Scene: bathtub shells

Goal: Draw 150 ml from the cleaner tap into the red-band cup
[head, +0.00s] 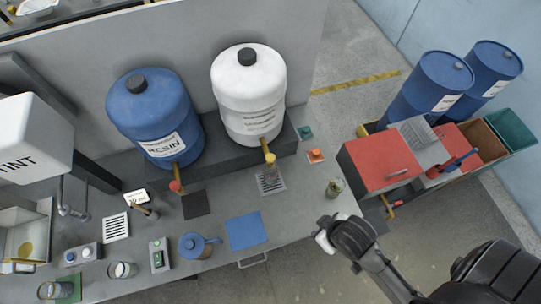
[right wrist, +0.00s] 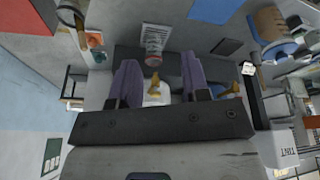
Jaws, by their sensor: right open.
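The white jug (head: 248,95) stands on the raised shelf, with its yellow cleaner tap (head: 269,157) over a slotted drain grate (head: 272,184). In the right wrist view the tap (right wrist: 153,84) shows between my fingers. My right gripper (head: 322,232) is beyond the bench's right front edge, apart from cup and tap. Its two purple fingers (right wrist: 158,75) are spread and empty. My left gripper is out of view.
A blue resin jug (head: 155,110) stands left of the white one. Another glass (head: 335,188) stands near the bench's right end. A red cabinet (head: 382,162) and drums (head: 428,88) are right.

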